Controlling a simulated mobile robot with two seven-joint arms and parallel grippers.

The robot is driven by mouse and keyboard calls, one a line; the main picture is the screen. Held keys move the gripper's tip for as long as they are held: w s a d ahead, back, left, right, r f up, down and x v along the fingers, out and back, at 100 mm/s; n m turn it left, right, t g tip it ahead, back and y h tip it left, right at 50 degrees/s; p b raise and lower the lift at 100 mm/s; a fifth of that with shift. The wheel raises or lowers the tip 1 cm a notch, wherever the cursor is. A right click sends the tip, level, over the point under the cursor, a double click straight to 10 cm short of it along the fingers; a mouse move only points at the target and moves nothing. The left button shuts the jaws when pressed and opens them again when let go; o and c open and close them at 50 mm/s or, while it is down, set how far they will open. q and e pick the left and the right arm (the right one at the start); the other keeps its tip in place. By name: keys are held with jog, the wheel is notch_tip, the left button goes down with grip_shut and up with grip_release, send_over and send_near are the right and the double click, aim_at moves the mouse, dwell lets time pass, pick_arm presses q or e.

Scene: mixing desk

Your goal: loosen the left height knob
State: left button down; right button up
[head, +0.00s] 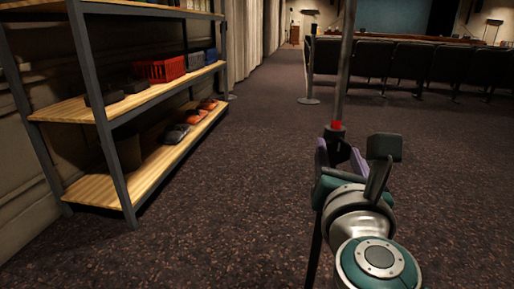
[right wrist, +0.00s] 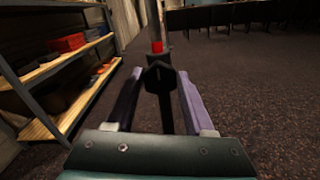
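A thin upright metal pole carries a red band and a black height knob (head: 338,146) at its joint, right of centre in the head view. The knob also shows in the right wrist view (right wrist: 159,78), just below the red band. My right gripper (head: 339,150) is at the knob, with its purple fingers apart, one on each side of it. In the right wrist view the fingers (right wrist: 160,88) reach up to the knob. Whether either finger touches it is hard to tell. My left gripper is not in view.
A shelf rack (head: 150,174) with wooden boards stands at the left, with a red crate (head: 158,70) and several small items. Rows of dark seats (head: 410,66) stand at the back right. A slim post (head: 309,75) stands before them. The carpet between is clear.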

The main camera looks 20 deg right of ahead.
grip_shut()
jog(key=shift+n, duration=0.3)
jog(key=n+p, duration=0.1)
jog(key=n, duration=0.2)
jog(key=shift+n, duration=0.3)
jog(key=n+p, duration=0.1)
jog(key=n, duration=0.3)
jog(key=shift+n+p, duration=0.3)
jog(key=shift+p, duration=0.1)
jog(key=n+p, duration=0.1)
jog(key=n, duration=0.3)
jog(key=n+p, duration=0.1)
jog(key=n, duration=0.3)
jog(key=shift+n+p, duration=0.3)
jog(key=shift+p, duration=0.05)
jog(key=shift+n, duration=0.3)
